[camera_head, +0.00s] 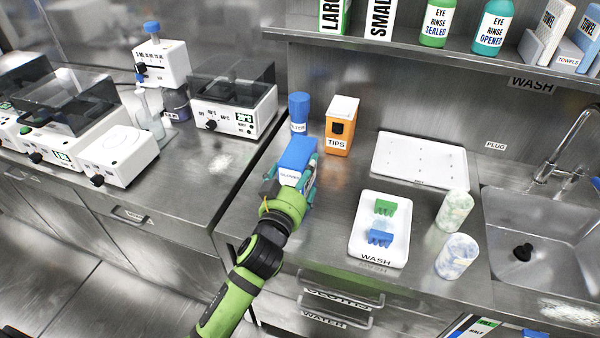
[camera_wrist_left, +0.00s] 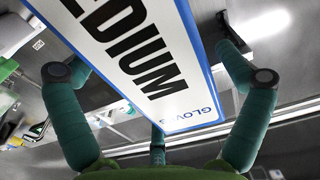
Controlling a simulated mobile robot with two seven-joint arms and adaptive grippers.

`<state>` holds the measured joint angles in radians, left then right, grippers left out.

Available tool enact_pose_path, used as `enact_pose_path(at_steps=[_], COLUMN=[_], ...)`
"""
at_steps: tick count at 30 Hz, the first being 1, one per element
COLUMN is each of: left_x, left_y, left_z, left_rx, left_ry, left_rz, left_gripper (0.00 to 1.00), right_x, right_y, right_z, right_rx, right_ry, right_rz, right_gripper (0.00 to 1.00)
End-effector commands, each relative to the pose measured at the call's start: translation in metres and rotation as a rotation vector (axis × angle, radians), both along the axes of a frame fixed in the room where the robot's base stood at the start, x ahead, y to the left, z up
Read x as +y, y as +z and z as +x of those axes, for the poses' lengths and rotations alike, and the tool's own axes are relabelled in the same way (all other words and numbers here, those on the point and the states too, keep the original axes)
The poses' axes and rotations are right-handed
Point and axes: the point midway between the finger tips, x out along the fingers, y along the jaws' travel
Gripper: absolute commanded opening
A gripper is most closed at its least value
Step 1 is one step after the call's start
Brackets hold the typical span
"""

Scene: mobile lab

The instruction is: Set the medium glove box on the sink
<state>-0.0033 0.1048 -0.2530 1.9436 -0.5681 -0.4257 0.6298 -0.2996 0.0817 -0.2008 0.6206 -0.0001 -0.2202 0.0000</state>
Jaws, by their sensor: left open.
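The medium glove box (camera_head: 296,156) is blue and white and is on the steel counter's left part, in front of a blue-capped bottle. In the left wrist view, the box (camera_wrist_left: 150,75) fills the middle, with "MEDIUM" and "GLOVES" readable. My left gripper (camera_head: 294,178) is at the box's near end, its fingers open on either side of it. In the left wrist view, the left gripper (camera_wrist_left: 155,65) shows teal fingers apart from the box's sides. The sink (camera_head: 550,225) is at the right, its basin holding a black plug. My right gripper is not in view.
An orange tips box (camera_head: 341,125) and the blue-capped bottle (camera_head: 299,112) stand close to the glove box. A wash tray (camera_head: 360,235) with two small racks, a white drain tray (camera_head: 400,175) and two patterned cylinders (camera_head: 455,210) lie towards the sink. A shelf (camera_head: 420,42) overhangs the back.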

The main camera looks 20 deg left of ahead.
Motion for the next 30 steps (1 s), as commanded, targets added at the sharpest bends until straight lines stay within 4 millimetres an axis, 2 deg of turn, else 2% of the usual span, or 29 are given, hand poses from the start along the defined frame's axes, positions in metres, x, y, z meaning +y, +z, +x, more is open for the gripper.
enact_pose_path(at_steps=[4,7,15,21,25,30], left_x=[0.000,0.000,0.002,0.003,0.003,0.004], left_y=[0.005,0.001,0.000,0.001,0.002,0.003], left_z=[0.000,-0.012,-0.069,-0.103,-0.115,-0.120], left_rx=[-0.001,0.001,0.003,0.001,0.001,-0.001], left_ry=[0.000,0.000,0.000,-0.001,0.000,0.000], left_rz=[0.001,-0.001,-0.002,-0.002,-0.001,0.000], left_gripper=[1.00,1.00,1.00,1.00,1.00,1.00], right_x=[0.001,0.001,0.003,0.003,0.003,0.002], right_y=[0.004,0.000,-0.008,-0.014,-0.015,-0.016], right_z=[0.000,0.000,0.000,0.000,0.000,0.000], right_rx=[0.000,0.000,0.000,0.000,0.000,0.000], right_ry=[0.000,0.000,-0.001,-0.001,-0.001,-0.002], right_rz=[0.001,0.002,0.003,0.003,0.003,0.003], right_gripper=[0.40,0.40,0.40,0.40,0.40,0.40])
